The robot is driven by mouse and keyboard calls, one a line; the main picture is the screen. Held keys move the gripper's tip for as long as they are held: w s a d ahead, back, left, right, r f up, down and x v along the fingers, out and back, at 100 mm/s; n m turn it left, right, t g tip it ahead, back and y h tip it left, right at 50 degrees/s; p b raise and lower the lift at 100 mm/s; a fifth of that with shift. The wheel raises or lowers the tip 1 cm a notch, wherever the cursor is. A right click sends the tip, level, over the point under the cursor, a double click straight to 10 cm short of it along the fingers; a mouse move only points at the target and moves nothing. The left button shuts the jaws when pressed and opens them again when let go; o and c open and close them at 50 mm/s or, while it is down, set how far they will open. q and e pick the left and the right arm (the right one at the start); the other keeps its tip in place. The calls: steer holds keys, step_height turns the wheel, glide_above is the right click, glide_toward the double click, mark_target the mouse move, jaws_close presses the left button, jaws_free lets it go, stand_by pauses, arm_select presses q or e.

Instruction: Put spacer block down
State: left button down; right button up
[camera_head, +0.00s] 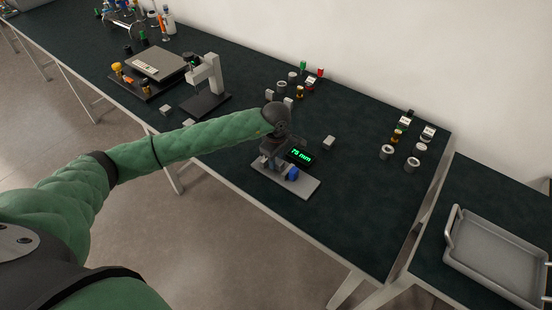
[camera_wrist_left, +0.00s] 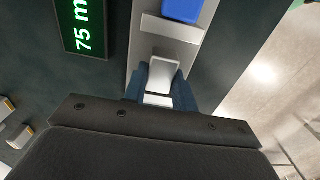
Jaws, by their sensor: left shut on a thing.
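My left gripper (camera_head: 270,154) is over the left end of a grey fixture plate (camera_head: 306,188). In the left wrist view its blue fingers (camera_wrist_left: 160,92) are shut on a light grey spacer block (camera_wrist_left: 163,72). The block is over the plate (camera_wrist_left: 205,36); I cannot tell whether it touches it. In the head view the held block is hidden by my arm. The display (camera_head: 299,156) beside the plate reads 75 mm. A blue part (camera_head: 292,174) sits on the plate, beyond the block in the wrist view (camera_wrist_left: 182,9). My right gripper is not in view.
A loose grey block (camera_head: 329,142) lies on the dark bench behind the fixture. A stand (camera_head: 207,90) is to the left. Small parts cluster at the back (camera_head: 300,83) and right (camera_head: 411,146). A grey tray (camera_head: 497,250) is at far right. The bench right of the fixture is clear.

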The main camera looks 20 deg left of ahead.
arm_select(q)
steer(key=shift+f, duration=0.45)
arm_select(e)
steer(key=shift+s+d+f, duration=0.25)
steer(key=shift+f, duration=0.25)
arm_select(q)
steer(key=shift+f, duration=0.15)
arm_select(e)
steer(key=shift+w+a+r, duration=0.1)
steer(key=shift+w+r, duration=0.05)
arm_select(q)
steer(key=c, duration=1.1)
jaws_free()
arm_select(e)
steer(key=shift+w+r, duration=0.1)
